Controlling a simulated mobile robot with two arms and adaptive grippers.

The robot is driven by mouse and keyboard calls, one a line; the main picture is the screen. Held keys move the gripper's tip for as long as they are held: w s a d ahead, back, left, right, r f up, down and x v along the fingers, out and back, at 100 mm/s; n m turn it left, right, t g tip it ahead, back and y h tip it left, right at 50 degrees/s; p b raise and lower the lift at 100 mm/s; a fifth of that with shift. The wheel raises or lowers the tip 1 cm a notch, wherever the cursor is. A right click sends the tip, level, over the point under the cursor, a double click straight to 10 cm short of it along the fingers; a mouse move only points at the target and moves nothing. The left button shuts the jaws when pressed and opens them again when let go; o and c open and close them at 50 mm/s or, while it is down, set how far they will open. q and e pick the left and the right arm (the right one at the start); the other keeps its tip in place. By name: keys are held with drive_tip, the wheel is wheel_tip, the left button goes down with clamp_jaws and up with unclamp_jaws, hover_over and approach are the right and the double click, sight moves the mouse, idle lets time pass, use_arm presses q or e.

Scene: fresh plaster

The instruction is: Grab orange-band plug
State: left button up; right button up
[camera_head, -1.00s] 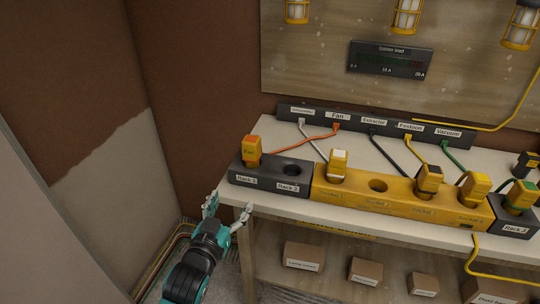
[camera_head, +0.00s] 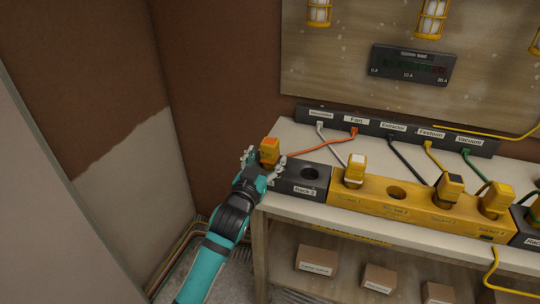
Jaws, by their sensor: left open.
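The orange-band plug (camera_head: 269,151) stands upright at the left end of the dark rack block (camera_head: 303,179), with its orange cord running right to the Fan outlet (camera_head: 356,130). My left gripper (camera_head: 262,165) is at the plug, with one finger to its left and the other in front of its lower right. The fingers look spread around the plug; I cannot tell whether they touch it. The gripper hides the plug's lower part and the first rack label. My right gripper is not in view.
An empty hole (camera_head: 309,173) lies right of the orange-band plug. Cords cross the table (camera_head: 290,134) behind. Boxes sit on the shelf below.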

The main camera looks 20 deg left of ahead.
sight(267, 155)
use_arm(q)
drive_tip(key=w, duration=0.5)
drive_tip(key=shift+a+f, duration=0.15)
drive_tip(key=shift+f, duration=0.15)
drive_tip(key=shift+s, duration=0.1)
drive_tip(key=c, duration=1.4)
drive_tip(key=shift+o, duration=0.2)
drive_tip(key=shift+r, duration=0.1)
